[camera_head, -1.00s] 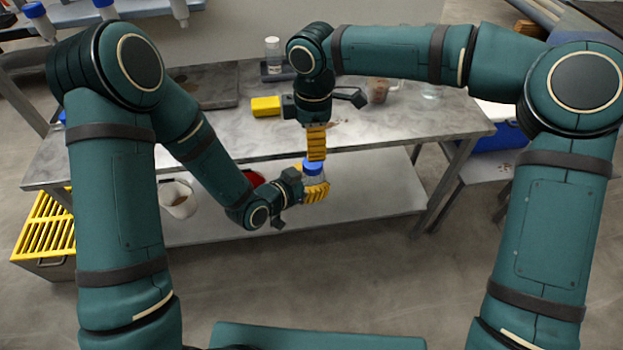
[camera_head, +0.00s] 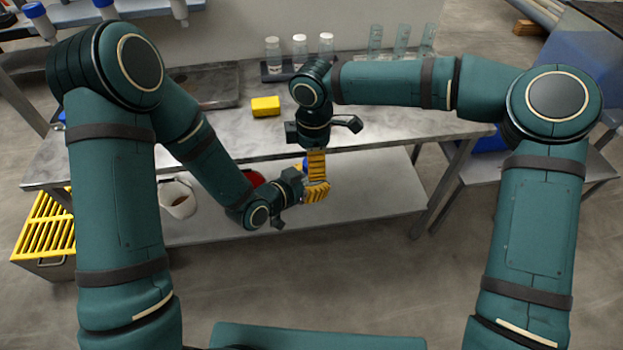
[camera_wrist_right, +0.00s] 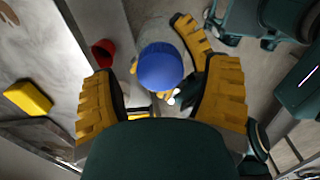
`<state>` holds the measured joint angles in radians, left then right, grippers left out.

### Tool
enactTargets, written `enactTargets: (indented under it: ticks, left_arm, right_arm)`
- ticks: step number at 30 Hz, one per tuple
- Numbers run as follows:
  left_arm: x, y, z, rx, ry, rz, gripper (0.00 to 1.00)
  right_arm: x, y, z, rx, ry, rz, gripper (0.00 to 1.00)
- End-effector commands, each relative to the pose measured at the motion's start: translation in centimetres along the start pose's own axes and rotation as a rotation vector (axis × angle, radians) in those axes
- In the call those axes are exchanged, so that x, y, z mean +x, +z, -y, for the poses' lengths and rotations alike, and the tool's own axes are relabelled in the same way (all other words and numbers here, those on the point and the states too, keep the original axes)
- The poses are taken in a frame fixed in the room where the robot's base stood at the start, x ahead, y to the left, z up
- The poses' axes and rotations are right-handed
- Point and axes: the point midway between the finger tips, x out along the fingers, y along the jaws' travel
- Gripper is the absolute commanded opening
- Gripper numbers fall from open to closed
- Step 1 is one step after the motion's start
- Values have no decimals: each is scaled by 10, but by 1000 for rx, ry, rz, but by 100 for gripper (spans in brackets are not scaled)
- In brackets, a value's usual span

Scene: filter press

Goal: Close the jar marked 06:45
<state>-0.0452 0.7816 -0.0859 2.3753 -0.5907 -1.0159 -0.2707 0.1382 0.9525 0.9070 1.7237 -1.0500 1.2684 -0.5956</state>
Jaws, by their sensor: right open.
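A jar with a blue lid (camera_wrist_right: 160,66) is held in the air in front of the table. Its clear body is mostly hidden under the lid, and I cannot read any mark on it. A sliver of the blue lid shows in the head view (camera_head: 305,166) behind yellow fingers. My left gripper (camera_head: 316,192) is shut on the jar from the side; its yellow fingers flank the body in the right wrist view. My right gripper (camera_head: 316,172) points down from above. Its open fingers stand on either side of the lid, with visible gaps in the wrist view.
The table (camera_head: 240,143) bears a yellow block (camera_head: 265,106), a rack with several bottles and glass tubes (camera_head: 375,45) at the back, and a dark tray (camera_head: 205,87). A white bucket (camera_head: 178,200) and a red container (camera_wrist_right: 103,52) are lower down. A yellow-slatted box (camera_head: 48,230) stands left.

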Motion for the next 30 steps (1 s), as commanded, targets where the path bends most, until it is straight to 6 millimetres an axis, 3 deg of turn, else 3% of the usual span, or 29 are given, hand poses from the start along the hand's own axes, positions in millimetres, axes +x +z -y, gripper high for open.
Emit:
enactTargets:
  ticks: [5,14,15,21,27,30]
  left_arm:
    - [0,0,0,0,0,0,0]
    - [0,0,0,0,0,0,0]
    - [0,0,0,0,0,0,0]
    - [0,0,0,0,0,0,0]
    - [0,0,0,0,0,0,0]
    - [0,0,0,0,0,-1,0]
  right_arm:
    - [11,0,0,-1,0,-1,76]
    - [13,0,0,0,1,-1,76]
    - [13,0,0,0,1,-1,70]
    - [13,0,0,0,1,-1,2]
    - [12,0,0,11,2,0,2]
    - [12,0,0,102,3,4,2]
